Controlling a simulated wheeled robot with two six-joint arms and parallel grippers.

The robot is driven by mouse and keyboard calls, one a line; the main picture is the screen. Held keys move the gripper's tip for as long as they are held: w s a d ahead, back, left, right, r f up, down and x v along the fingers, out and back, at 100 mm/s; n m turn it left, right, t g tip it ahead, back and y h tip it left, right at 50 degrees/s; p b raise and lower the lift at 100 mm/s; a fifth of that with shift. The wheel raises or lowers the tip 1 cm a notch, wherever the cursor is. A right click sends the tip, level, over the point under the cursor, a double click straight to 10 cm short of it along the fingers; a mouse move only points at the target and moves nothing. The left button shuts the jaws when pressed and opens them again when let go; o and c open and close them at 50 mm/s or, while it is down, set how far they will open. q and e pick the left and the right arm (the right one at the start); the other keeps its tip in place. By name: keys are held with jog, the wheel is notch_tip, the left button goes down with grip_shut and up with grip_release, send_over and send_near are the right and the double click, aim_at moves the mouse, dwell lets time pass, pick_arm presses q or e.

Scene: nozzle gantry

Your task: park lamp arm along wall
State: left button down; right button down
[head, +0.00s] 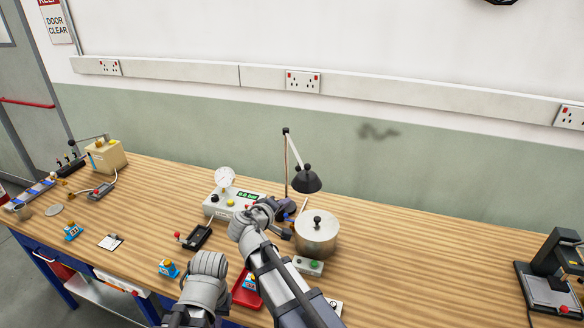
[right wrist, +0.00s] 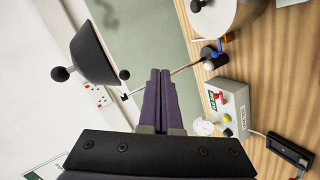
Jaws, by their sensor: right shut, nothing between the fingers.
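The lamp has a black shade (head: 306,180) that hangs from a thin arm (head: 295,150) at the top of an upright pole (head: 286,168).
A metal pot (head: 316,236) stands right of the lamp. A gauge box (head: 228,203) stands left of it. The green-and-white wall (head: 400,165) runs behind the bench, with a socket trunking (head: 400,90). The wooden bench (head: 440,260) is clear further right, up to a black device (head: 551,270).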

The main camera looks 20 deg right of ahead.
jog(key=a+r+n+t, duration=0.4)
jog(key=a+r+n, duration=0.1)
jog(key=r, duration=0.1)
jog(key=s+d+b+x, duration=0.1)
jog(key=d+x, duration=0.1)
jog(key=x, duration=1.1)
jog(key=shift+d+b, duration=0.35)
jog(key=shift+d, duration=0.05)
jog(key=shift+s+f, duration=0.1)
jog(key=shift+f, duration=0.05)
